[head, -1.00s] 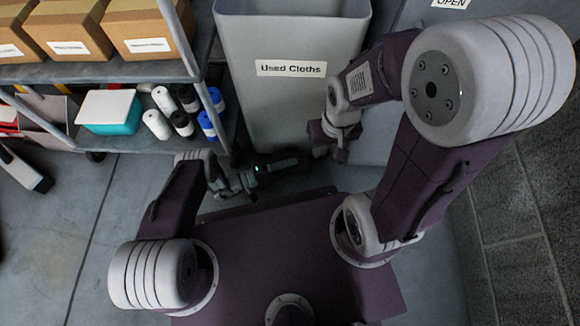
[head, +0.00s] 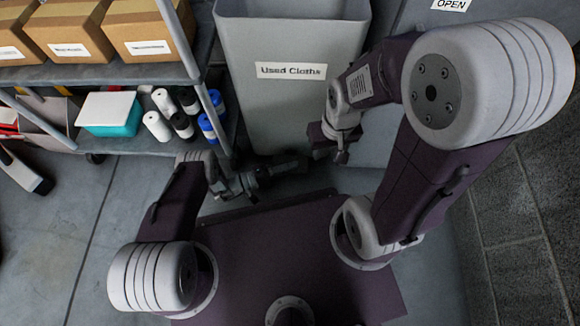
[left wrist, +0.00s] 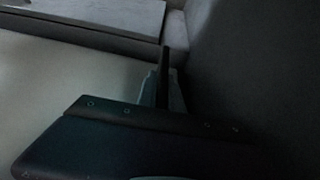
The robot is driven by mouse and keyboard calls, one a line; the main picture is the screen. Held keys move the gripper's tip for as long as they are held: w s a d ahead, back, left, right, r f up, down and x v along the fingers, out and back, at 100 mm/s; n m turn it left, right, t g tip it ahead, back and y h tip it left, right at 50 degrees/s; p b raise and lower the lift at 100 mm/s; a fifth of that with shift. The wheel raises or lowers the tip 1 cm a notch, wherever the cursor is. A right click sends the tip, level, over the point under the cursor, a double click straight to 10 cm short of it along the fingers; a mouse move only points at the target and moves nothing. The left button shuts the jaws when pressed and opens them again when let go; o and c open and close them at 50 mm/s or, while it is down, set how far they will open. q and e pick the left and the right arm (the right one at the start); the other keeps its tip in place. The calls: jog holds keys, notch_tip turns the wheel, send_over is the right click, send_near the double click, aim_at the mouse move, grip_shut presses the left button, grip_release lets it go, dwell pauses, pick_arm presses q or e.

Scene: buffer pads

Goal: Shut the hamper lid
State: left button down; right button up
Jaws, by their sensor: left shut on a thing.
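The hamper (head: 290,110) is a tall grey bin labelled "Used Cloths" at the top middle of the head view. My left gripper (head: 298,165) is low by the hamper's base, dark and in shadow. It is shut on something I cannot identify. The left wrist view shows the gripper (left wrist: 165,85) against dark and pale surfaces, too dim to name. My right gripper (head: 335,152) hangs in front of the hamper's lower right side; its jaw opening is unclear.
A shelf rack (head: 100,72) at left holds cardboard boxes (head: 148,30), a teal box with a white lid (head: 108,112) and several small bottles (head: 157,126). A grey surface labelled "OPEN" (head: 451,4) stands right of the hamper. Floor is free at lower left.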

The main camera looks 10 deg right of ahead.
dwell(0.9)
pick_arm(q)
jog(key=shift+f+m+h, duration=0.3)
jog(key=shift+f+m, duration=0.15)
jog(key=shift+m, duration=0.25)
jog(key=c, duration=1.5)
grip_release()
jog(key=shift+a+r, duration=0.1)
jog(key=shift+a, duration=0.25)
jog(key=a, duration=0.2)
jog(key=a+p, duration=0.1)
jog(key=a, duration=0.2)
jog(key=a+p, duration=0.1)
jog(key=a, duration=0.1)
jog(key=shift+s+a+f, duration=0.2)
jog(key=shift+s+a, duration=0.1)
jog(key=shift+s, duration=0.1)
jog(key=shift+s+a+f+p, duration=0.1)
jog(key=shift+a+p, duration=0.2)
jog(key=shift+a, duration=0.1)
